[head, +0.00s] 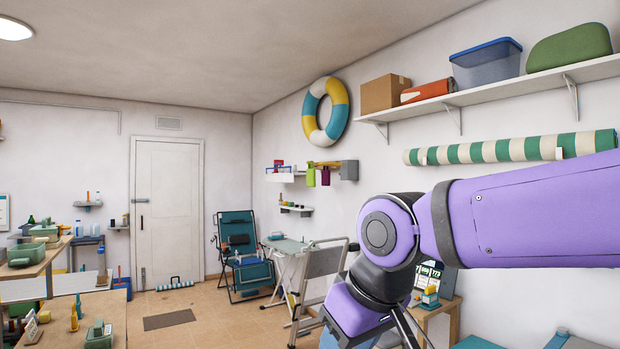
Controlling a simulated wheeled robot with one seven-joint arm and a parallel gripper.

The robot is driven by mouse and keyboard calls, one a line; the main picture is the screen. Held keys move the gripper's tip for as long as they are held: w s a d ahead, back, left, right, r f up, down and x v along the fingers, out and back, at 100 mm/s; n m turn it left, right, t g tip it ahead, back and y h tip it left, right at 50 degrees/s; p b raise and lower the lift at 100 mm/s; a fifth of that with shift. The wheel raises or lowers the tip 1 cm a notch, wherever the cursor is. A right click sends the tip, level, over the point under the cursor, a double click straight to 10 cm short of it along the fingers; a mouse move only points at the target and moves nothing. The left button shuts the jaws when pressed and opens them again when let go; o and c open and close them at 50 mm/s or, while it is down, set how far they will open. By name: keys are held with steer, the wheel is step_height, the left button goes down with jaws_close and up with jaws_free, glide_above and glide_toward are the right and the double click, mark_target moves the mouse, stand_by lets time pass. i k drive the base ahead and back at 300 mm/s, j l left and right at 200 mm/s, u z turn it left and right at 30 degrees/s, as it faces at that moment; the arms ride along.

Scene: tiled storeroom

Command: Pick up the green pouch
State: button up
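A green, rounded, soft-looking bundle (570,47) lies on the high wall shelf at the upper right; I cannot tell whether it is the pouch. A small green item (311,177) hangs on the right wall beside a magenta one, too small to identify. Green box-like items (26,254) sit on the tables at the left. My purple arm crosses the right side and bends down toward the bottom edge. My gripper is out of the picture, so its state does not show.
The wall shelf (520,86) also holds a cardboard box (385,93), an orange-red roll (428,91) and a blue-lidded bin (486,66). A folding chair (243,255) and a small folding table (287,245) stand near the back corner. Tiled floor by the white door (168,210) is mostly clear.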

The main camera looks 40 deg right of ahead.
mark_target(311, 180)
steer(key=i+l+z, duration=0.2)
steer(key=i, duration=0.15)
steer(key=i+l+z, duration=0.15)
steer(key=i, duration=0.45)
steer(key=i+z, duration=0.1)
steer(key=i, duration=0.5)
steer(key=i+z, duration=0.15)
steer(key=i, duration=0.45)
steer(key=i+z, duration=0.15)
steer(key=i, duration=0.45)
steer(key=i+j+z, duration=0.15)
steer(key=i, duration=0.45)
steer(key=i+j+z, duration=0.1)
steer(key=i, duration=0.5)
steer(key=j, duration=0.1)
